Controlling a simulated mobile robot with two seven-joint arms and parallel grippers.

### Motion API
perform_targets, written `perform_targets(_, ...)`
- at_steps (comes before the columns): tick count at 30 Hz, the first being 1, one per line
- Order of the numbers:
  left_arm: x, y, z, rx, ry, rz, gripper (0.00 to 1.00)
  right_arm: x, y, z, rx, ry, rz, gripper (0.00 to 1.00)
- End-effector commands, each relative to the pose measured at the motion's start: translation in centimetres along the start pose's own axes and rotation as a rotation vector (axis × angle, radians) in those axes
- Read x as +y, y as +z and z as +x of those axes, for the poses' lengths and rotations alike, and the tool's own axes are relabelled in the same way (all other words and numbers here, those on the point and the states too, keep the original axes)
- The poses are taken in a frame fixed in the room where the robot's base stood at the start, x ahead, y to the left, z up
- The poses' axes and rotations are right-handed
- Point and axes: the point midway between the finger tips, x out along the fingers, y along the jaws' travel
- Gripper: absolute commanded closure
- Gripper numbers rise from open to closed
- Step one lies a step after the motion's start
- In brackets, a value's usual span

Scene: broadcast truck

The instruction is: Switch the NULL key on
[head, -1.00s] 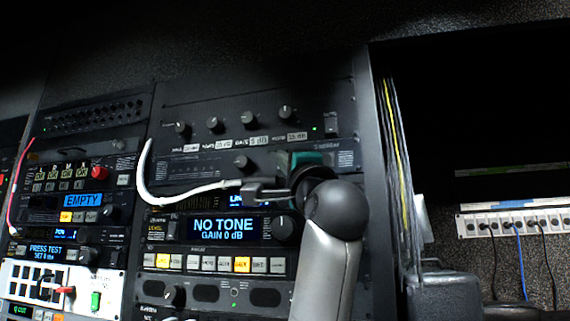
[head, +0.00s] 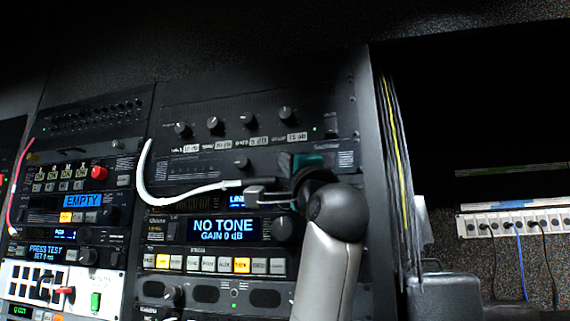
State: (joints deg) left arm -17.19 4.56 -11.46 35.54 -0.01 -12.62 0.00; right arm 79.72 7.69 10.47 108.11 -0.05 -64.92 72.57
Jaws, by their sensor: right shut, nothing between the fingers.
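A rack unit with a blue display (head: 225,229) reading NO TONE, GAIN 0 dB is at the picture's middle. Below it runs a row of keys (head: 212,264); two glow amber and the others are pale. The key labels are too small to read surely, so I cannot tell which is NULL. My right gripper (head: 250,190) is shut and empty, pointing left in front of the panel just above the display. It hides part of the unit above, where a blue-lit strip shows. My left gripper is not in view.
A white cable (head: 185,193) loops across the panel to beside my right gripper's tip. The rack to the left has an EMPTY display (head: 83,200) and a red button (head: 99,173). Hanging cables (head: 396,150) and a socket strip (head: 515,223) are at the right.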

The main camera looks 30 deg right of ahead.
Motion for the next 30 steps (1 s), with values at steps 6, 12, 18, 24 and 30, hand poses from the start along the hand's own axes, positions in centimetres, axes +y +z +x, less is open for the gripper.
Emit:
perform_targets(6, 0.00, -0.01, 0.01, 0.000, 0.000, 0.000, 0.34, 0.01, 0.04, -0.01, -0.001, 0.000, 0.000, 1.00)
perform_targets(12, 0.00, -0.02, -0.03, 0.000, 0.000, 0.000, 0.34, 0.06, -0.02, 0.08, -0.001, 0.000, 0.000, 1.00)
perform_targets(18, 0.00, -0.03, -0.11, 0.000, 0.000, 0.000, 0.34, 0.17, -0.14, 0.25, -0.001, -0.001, 0.000, 1.00)
perform_targets(24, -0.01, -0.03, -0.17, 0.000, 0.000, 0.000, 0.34, 0.30, -0.26, 0.42, -0.001, -0.001, -0.001, 1.00)
perform_targets(30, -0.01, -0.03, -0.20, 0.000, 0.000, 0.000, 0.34, 0.40, -0.35, 0.52, -0.001, 0.000, -0.001, 1.00)
